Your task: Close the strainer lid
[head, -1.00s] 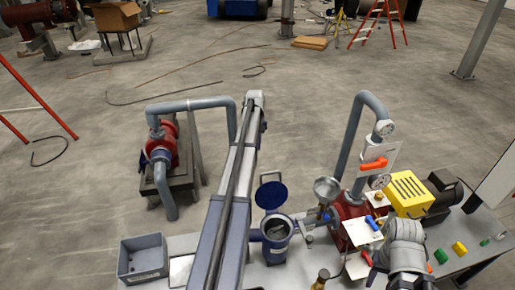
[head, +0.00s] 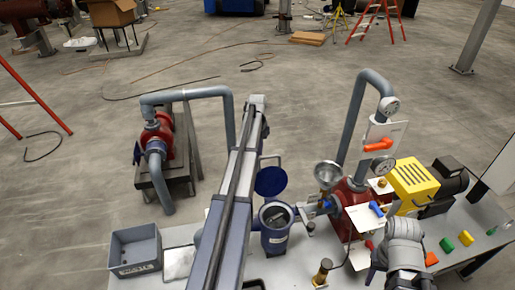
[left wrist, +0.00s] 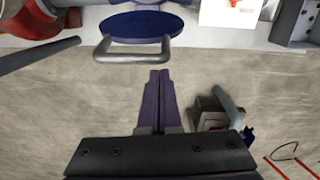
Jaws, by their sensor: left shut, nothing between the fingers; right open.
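The strainer (head: 275,240) is a blue pot on the bench, its round mouth open. Its blue disc lid (head: 270,181) stands open at the far side of the mouth, with a grey bar handle at its outer edge. In the left wrist view, the lid (left wrist: 145,26) and its handle (left wrist: 145,48) are at the top. My left gripper (left wrist: 159,73) is shut and empty, its tips appearing just below the handle, apart from it in the picture. In the head view my left arm hides its fingers. My right gripper (head: 385,274) is open at lower right, fingers partly hidden.
A grey waste bin (head: 135,249) is left on the bench. Open floor lies behind the lid.

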